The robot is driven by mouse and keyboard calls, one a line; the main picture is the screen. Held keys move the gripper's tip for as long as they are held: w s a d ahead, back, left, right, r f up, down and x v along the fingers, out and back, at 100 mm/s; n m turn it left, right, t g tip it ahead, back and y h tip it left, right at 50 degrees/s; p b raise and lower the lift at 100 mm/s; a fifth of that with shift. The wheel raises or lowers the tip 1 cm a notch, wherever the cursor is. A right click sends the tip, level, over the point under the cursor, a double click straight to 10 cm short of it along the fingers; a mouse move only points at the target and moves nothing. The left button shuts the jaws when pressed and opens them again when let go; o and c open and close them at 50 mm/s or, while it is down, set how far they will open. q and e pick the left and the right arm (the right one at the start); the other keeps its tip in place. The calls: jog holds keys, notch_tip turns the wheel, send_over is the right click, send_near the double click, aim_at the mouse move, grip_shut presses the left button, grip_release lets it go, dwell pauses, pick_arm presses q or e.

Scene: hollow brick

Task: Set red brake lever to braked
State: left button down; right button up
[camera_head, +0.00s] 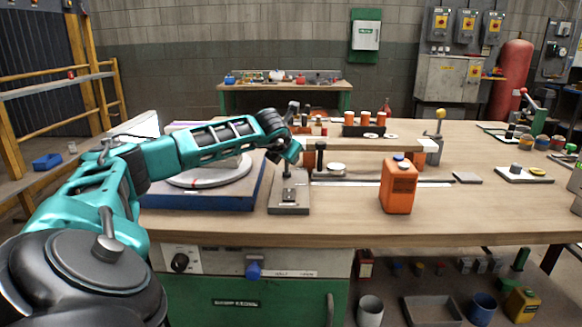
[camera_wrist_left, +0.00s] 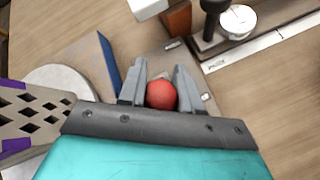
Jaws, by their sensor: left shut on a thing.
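The red ball knob of the brake lever (camera_wrist_left: 161,95) sits between the fingers of my left gripper (camera_wrist_left: 160,74) in the left wrist view. The fingers are shut on it, one on each side. In the head view my left gripper (camera_head: 287,158) is above a grey base plate (camera_head: 289,206) near the front edge of the table, and it hides the knob. A short dark lever shaft (camera_head: 289,184) shows below the gripper, about upright. My right gripper is not in view.
A turntable on a blue base (camera_head: 205,195) lies left of the plate. An orange canister (camera_head: 398,187) stands to the right. Behind are a dark-handled post (camera_head: 320,155) and a metal rail (camera_head: 435,184). Another red-knobbed lever (camera_head: 524,92) is far right. The table front right is clear.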

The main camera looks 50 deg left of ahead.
pick_arm(q)
jog(key=shift+s+d+f+b, duration=0.1)
jog(key=shift+d+f+b, duration=0.05)
jog(key=shift+b, duration=0.45)
jog(key=c, duration=1.1)
grip_release()
jog(key=o, duration=0.3)
jog(key=shift+s+d, duration=0.1)
